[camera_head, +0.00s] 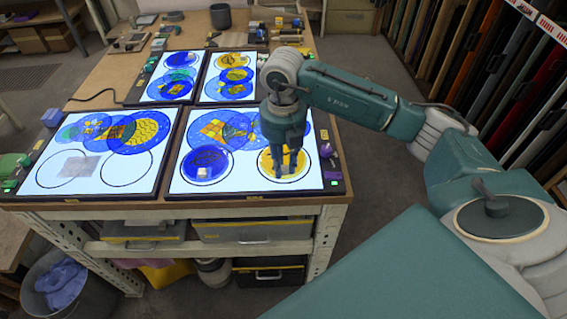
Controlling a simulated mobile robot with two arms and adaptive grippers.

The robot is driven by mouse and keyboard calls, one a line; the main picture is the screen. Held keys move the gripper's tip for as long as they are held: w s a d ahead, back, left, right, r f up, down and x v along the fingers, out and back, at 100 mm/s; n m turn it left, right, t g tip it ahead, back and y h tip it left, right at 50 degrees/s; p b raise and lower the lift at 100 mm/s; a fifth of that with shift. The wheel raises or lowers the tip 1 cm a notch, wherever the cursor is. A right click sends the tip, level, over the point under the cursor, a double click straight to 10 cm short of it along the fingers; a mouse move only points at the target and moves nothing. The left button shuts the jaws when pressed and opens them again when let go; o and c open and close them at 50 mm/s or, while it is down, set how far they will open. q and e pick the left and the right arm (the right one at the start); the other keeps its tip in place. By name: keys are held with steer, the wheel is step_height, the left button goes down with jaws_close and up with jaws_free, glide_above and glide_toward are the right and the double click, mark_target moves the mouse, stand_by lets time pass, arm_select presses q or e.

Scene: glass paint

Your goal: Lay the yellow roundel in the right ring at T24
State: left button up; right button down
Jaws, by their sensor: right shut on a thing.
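The yellow roundel (266,163) is at the right ring (318,170) of the near right light panel (238,178). It appears to lie flat inside the ring's outline, but I cannot tell whether it touches the panel. My right gripper (285,172) points straight down over the roundel and is shut on it near its middle. The fingers hide part of the roundel and any grip on it. My left gripper is not in view.
A blue roundel (205,158) lies in the left ring of the same panel, with overlapping blue discs behind. Another panel (60,186) with two rings is at left. Small blocks (326,150) line the right frame edge. Racks of coloured sheets (490,75) stand at right.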

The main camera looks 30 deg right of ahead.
steer(key=c, duration=1.5)
jaws_free()
steer(key=shift+f, duration=0.1)
steer(key=shift+c, duration=0.2)
steer(key=shift+r, duration=0.5)
step_height(320, 180, up, 11)
steer(key=shift+r+b, duration=0.15)
steer(key=shift+b, duration=0.25)
